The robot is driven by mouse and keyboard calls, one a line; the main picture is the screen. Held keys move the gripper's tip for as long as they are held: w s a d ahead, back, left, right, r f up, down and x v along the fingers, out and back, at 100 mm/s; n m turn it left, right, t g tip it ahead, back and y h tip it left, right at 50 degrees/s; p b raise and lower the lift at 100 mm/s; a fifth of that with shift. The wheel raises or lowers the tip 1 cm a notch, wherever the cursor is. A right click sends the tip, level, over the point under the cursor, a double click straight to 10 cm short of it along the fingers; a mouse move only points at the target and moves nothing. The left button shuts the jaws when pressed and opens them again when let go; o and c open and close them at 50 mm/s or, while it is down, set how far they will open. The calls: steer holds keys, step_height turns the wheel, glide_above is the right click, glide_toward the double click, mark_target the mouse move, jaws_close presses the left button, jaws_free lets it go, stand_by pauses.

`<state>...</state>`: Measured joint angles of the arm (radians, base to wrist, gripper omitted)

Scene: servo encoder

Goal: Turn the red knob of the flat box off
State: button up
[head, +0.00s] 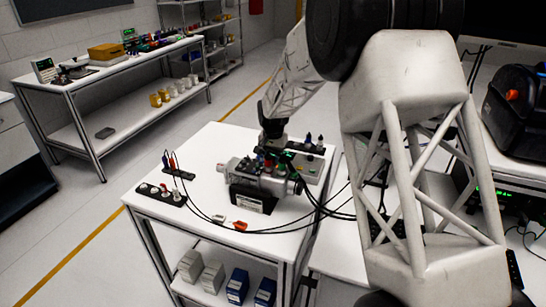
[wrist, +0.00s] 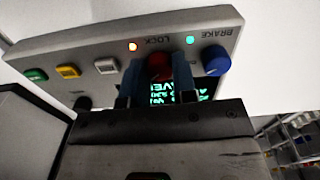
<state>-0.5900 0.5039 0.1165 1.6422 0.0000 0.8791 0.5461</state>
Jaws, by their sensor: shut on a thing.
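The flat box (wrist: 75,50) fills the upper part of the wrist view, with its lettering upside down. Its red knob (wrist: 158,67) sits below the word LOCK. My gripper (wrist: 157,74) is shut on the red knob, one finger on each side. A small screen with green text lies behind the fingers, partly hidden. In the head view the flat box (head: 309,164) is on the white table, partly behind a grey machine, and my gripper (head: 273,128) comes down at its left part.
A blue knob (wrist: 216,60) under BRAKE is close to the right of my fingers; a white button (wrist: 107,65) is at the left. The grey machine (head: 262,182) with cables stands in front of the box. The table's front left corner is clear.

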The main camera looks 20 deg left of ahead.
mark_target(273, 158)
steer(key=n, duration=0.4)
steer(key=shift+n, duration=0.4)
steer(key=n, duration=0.5)
steer(key=shift+n, duration=0.3)
steer(key=o, duration=0.9)
steer(key=shift+o, duration=0.2)
steer(key=shift+r, duration=0.1)
steer(key=shift+r, duration=3.8)
